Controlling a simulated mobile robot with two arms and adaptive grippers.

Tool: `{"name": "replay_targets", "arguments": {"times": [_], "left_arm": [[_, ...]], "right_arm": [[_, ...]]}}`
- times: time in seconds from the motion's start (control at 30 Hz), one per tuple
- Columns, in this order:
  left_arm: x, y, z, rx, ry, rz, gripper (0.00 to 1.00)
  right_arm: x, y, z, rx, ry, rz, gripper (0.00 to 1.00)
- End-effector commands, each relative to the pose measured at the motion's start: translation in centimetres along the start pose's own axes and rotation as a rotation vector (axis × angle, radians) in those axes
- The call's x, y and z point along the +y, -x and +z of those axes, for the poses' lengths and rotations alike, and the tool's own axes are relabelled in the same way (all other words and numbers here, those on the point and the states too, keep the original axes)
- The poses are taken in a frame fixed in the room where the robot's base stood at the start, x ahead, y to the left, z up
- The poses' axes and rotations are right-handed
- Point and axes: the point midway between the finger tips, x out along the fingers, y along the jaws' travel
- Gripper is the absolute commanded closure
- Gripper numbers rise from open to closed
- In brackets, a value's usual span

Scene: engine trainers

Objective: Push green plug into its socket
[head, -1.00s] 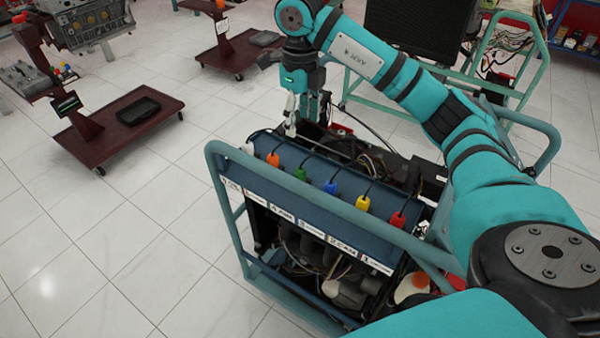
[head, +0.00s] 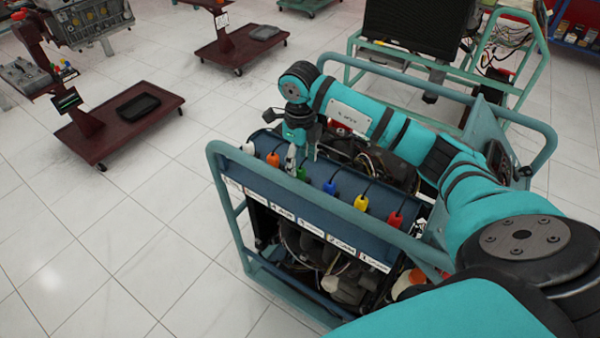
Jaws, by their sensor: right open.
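The green plug (head: 302,174) stands on the blue top panel (head: 287,197) of the engine trainer, between the orange plug (head: 273,159) and the blue plug (head: 330,187). My right gripper (head: 302,164) hangs fingers down at the green plug, one finger on each side of it as seen here. The fingers are apart, and I cannot tell whether they touch the plug. The green plug's lower end and any socket under it are too small to make out. My left gripper is out of the view.
A white plug (head: 248,148), a yellow plug (head: 361,202) and a red plug (head: 395,218) stand in the same row, with black wires behind. The teal frame rail (head: 330,214) runs along the front of the trainer. Open tiled floor lies to the left.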

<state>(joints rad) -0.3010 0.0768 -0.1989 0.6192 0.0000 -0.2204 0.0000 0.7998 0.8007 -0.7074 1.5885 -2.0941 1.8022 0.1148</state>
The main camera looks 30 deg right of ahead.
Motion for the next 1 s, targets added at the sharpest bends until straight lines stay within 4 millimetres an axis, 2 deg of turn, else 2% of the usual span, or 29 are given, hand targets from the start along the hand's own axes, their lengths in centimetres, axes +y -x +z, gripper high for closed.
{"name": "replay_targets", "arguments": {"times": [0.17,0.37,0.53,0.9,1.0], "left_arm": [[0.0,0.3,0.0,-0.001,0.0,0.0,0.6],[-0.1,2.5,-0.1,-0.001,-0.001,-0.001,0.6],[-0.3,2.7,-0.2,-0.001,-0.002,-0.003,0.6],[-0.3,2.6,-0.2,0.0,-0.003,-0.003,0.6],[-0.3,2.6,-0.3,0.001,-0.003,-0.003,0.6]], "right_arm": [[0.0,-0.2,0.0,0.002,-0.001,0.001,0.46],[0.1,-2.8,0.0,0.004,-0.002,0.004,0.46],[0.1,-4.9,0.0,0.001,-0.001,0.001,0.46],[0.0,-5.2,0.1,0.0,-0.001,0.0,0.46],[0.0,-5.2,0.1,0.0,-0.001,0.0,0.59]]}}
